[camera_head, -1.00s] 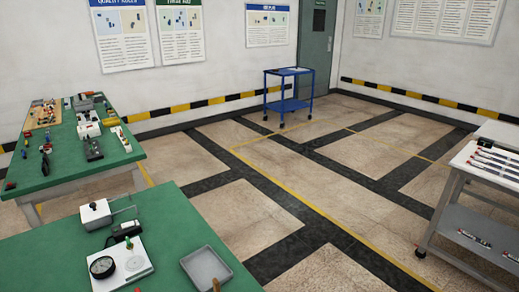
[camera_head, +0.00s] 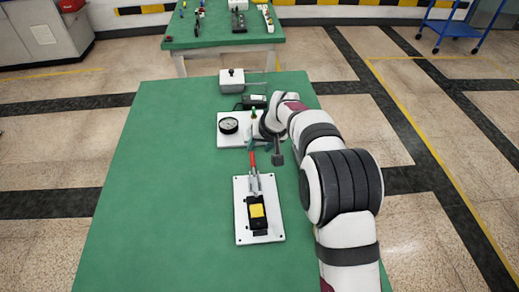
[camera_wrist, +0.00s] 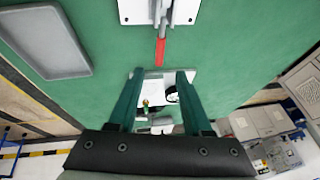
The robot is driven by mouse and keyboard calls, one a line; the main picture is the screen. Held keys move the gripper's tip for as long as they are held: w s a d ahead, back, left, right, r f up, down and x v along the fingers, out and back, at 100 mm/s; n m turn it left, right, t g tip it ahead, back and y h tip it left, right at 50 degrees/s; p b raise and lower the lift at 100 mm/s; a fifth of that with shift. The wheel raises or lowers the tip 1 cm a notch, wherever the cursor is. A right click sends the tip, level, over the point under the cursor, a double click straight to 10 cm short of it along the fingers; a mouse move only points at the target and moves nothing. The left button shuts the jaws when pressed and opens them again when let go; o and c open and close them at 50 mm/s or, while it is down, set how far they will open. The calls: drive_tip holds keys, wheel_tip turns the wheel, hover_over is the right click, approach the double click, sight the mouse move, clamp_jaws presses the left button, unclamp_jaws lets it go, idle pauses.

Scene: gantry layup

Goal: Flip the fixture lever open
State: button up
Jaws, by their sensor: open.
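The fixture is a white plate (camera_head: 244,228) on the green table, with a black and yellow clamped block (camera_head: 257,212) and a metal toggle lever (camera_head: 254,184). The lever's red handle (camera_head: 252,159) points away toward the gauge plate. In the wrist view the red handle (camera_wrist: 160,50) lies beyond my fingertips, roughly centred between them, with the fixture plate (camera_wrist: 132,11) cut off at the top edge. My gripper (camera_wrist: 160,71) has two dark green fingers, apart and empty. In the head view the arm partly hides the gripper near the handle's end.
A white plate (camera_head: 223,139) with a dial gauge (camera_head: 228,125) stands just behind the handle. A grey box (camera_head: 232,86) sits farther back. A grey tray (camera_wrist: 43,42) shows in the wrist view. The green table (camera_head: 165,190) is clear left of the fixture.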

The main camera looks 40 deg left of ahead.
sight(253, 157)
drive_tip(key=x, duration=0.8)
drive_tip(key=shift+a+f, duration=0.1)
drive_tip(key=shift+f, duration=0.1)
clamp_jaws()
idle(0.9)
